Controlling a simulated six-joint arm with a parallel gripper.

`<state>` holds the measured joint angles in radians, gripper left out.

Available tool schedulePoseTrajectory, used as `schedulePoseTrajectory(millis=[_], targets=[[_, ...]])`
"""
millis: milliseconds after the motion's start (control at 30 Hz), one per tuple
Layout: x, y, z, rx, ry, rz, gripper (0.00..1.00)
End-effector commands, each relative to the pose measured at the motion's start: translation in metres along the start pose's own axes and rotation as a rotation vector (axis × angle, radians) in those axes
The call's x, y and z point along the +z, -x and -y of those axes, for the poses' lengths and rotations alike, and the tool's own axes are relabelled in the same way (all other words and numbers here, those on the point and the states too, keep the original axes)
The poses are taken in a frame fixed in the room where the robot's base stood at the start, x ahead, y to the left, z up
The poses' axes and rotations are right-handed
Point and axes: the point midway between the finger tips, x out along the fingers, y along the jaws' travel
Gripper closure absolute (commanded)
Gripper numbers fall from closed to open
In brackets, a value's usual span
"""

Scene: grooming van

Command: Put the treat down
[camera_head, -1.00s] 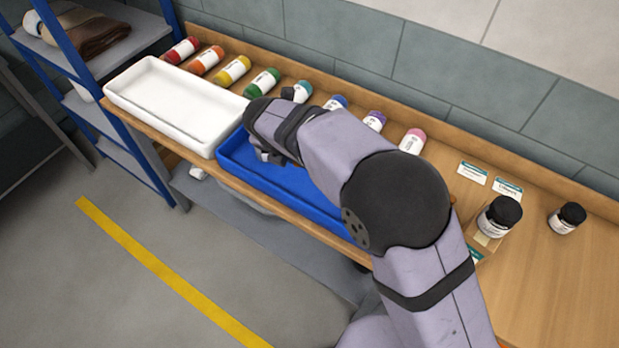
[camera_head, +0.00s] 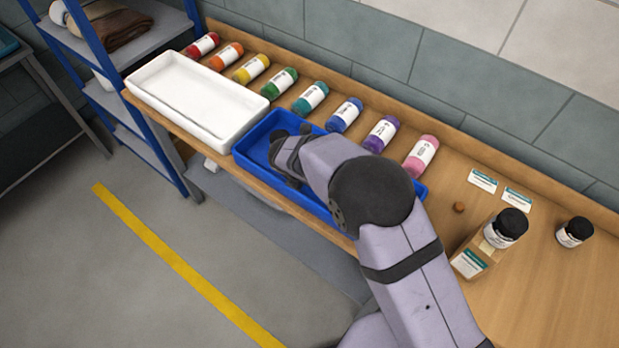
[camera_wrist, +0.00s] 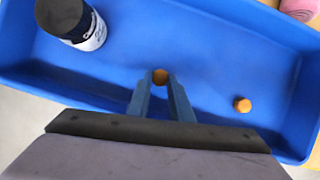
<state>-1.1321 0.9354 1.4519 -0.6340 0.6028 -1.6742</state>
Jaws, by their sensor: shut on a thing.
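In the wrist view, my gripper (camera_wrist: 161,84) is shut on a small round orange-brown treat (camera_wrist: 160,76), held at its fingertips over the blue tray (camera_wrist: 190,40). I cannot tell how high the treat is above the tray floor. A second similar treat (camera_wrist: 242,105) lies in the tray to the right. A jar with a black lid (camera_wrist: 72,22) is in the tray at the upper left of the wrist view. In the head view, my arm covers part of the blue tray (camera_head: 262,133) and hides my fingertips and the held treat. Another brown treat (camera_head: 459,208) lies on the wooden bench.
A white tray (camera_head: 190,108) stands left of the blue tray. Two black-lidded jars, one on a wooden block (camera_head: 506,228) and one on the bench (camera_head: 574,232), stand at the right near small cards (camera_head: 482,180).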

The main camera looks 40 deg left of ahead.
Motion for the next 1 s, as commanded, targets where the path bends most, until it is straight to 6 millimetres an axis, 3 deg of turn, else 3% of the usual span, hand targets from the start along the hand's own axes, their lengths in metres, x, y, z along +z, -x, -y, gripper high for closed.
schedulePoseTrajectory(millis=[467, 500, 533, 1000], targets=[[-0.0033, -0.0071, -0.0001, 0.001, -0.001, 0.000, 1.00], [-0.0027, -0.0059, -0.0003, 0.001, -0.001, 0.000, 0.71], [-0.0026, -0.0058, -0.0002, 0.001, -0.001, 0.000, 0.64], [-0.0012, 0.0000, -0.0005, 0.001, 0.000, 0.001, 0.62]])
